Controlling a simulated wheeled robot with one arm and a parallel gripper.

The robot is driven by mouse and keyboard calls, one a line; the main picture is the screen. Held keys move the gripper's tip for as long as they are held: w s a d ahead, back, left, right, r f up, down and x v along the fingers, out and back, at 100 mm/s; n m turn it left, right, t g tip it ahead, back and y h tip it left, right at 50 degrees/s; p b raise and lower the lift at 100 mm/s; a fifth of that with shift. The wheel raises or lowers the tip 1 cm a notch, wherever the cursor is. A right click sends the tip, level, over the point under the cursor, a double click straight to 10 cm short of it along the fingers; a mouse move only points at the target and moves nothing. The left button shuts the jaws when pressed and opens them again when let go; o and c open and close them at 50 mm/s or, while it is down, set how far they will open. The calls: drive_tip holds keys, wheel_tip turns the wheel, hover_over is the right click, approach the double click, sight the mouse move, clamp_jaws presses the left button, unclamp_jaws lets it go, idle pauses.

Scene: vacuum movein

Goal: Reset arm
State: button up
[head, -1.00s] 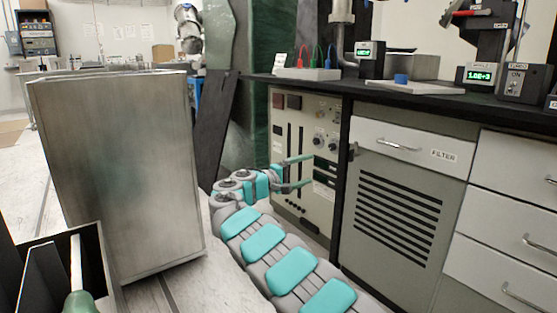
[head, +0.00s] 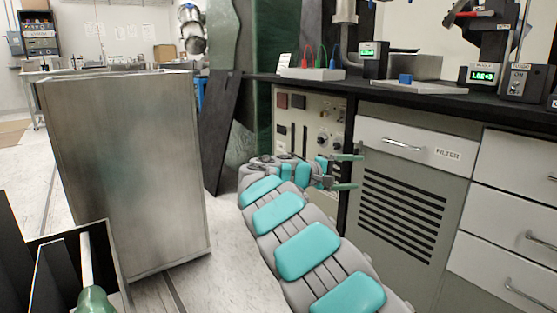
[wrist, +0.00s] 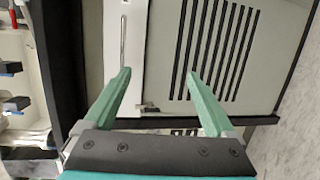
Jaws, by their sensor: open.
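My gripper (head: 347,171) is open and empty in the head view, with its two green fingers pointing right, in front of the seam between the control panel and the filter cabinet. In the wrist view my gripper (wrist: 160,80) shows both fingers spread apart with nothing between them. Beyond them is the filter cabinet's slotted grille (wrist: 217,50), turned sideways in that view. My arm reaches up from the bottom of the head view.
A tall metal box (head: 125,180) stands at left. An open dark bin (head: 105,235) with a green-handled tool (head: 93,299) is at bottom left. A black bench top (head: 440,97) with instruments runs above the filter cabinet (head: 400,215). White floor lies between box and arm.

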drive_tip(key=s+d+f+m+g+y, duration=0.15)
drive_tip(key=s+d, duration=0.25)
drive_tip(key=s, duration=0.5)
drive_tip(key=s+d+f+m+g+y, duration=0.1)
drive_tip(key=s+d+f+g+y, duration=0.15)
drive_tip(key=s, duration=0.75)
drive_tip(key=s+d+f+m+g+y, duration=0.1)
drive_tip(key=s+d+m+g+y, duration=0.15)
drive_tip(key=s+d, duration=0.45)
drive_tip(key=s+a+f+g+y, duration=0.1)
drive_tip(key=s+a+f+y, duration=0.2)
drive_tip(key=s+a+f, duration=0.5)
drive_tip(key=s+a+f+y, duration=0.1)
drive_tip(key=s+a+y, duration=0.3)
drive_tip(key=s, duration=0.8)
drive_tip(key=s+a+f+g+y, duration=0.1)
drive_tip(key=s+a+f+y, duration=0.1)
drive_tip(key=s+a+f, duration=0.6)
wheel_tip(320, 180, up, 17)
drive_tip(key=s+p, duration=0.2)
drive_tip(key=p, duration=1.2)
drive_tip(key=shift+d+r, duration=0.15)
drive_tip(key=shift+d, duration=0.2)
drive_tip(key=shift+t, duration=0.25)
